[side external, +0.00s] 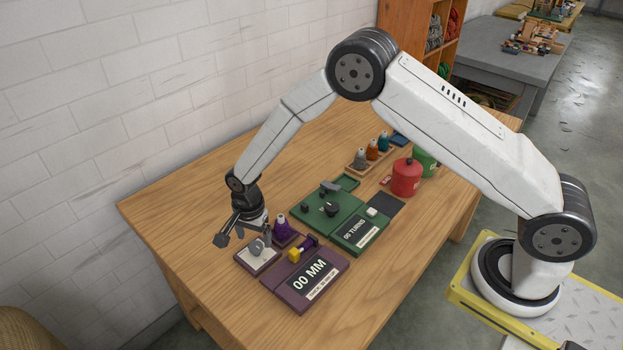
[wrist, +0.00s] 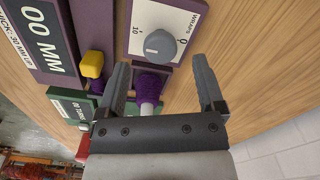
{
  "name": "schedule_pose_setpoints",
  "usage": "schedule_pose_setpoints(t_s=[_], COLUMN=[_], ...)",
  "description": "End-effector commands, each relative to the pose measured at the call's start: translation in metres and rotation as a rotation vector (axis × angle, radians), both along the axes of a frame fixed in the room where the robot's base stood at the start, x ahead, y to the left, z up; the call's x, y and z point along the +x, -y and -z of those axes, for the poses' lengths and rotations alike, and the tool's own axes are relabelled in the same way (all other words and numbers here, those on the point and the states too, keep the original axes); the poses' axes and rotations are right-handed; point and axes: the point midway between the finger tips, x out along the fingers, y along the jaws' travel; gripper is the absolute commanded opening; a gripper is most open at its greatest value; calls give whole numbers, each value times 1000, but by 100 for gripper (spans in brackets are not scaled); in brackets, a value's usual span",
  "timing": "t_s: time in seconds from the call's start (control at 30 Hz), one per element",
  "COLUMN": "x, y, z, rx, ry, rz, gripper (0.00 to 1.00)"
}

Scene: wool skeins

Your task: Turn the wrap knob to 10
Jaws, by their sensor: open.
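The wrap knob (wrist: 161,45) is a grey round dial on a white plate (wrist: 150,12) marked WRAPS, with 0 and 10 printed near it. The knob also shows in the side view (side external: 257,246), on a purple-edged panel at the table's near left. My gripper (side external: 243,233) is open and empty, tilted down close to the knob. In the wrist view, the fingers of my gripper (wrist: 161,66) spread to either side below the knob, apart from it.
A purple skein (side external: 282,229) stands right beside the knob panel. A purple box reading 00 MM (side external: 309,279) with a yellow-capped lever (side external: 295,254) lies in front. A green 00 TURNS box (side external: 354,234) is behind. Bare table lies left of the panel.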

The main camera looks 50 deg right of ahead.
Motion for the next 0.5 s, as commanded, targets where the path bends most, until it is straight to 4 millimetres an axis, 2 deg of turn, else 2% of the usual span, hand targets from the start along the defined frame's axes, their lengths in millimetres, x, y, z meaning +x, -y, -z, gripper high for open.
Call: schedule_pose_setpoints(t_s=[0.23, 0.5], x=[0, 0], y=[0, 0], z=[-31, -47], rx=[1, 0], ry=[2, 0], rz=[0, 1], gripper=[87, 87])
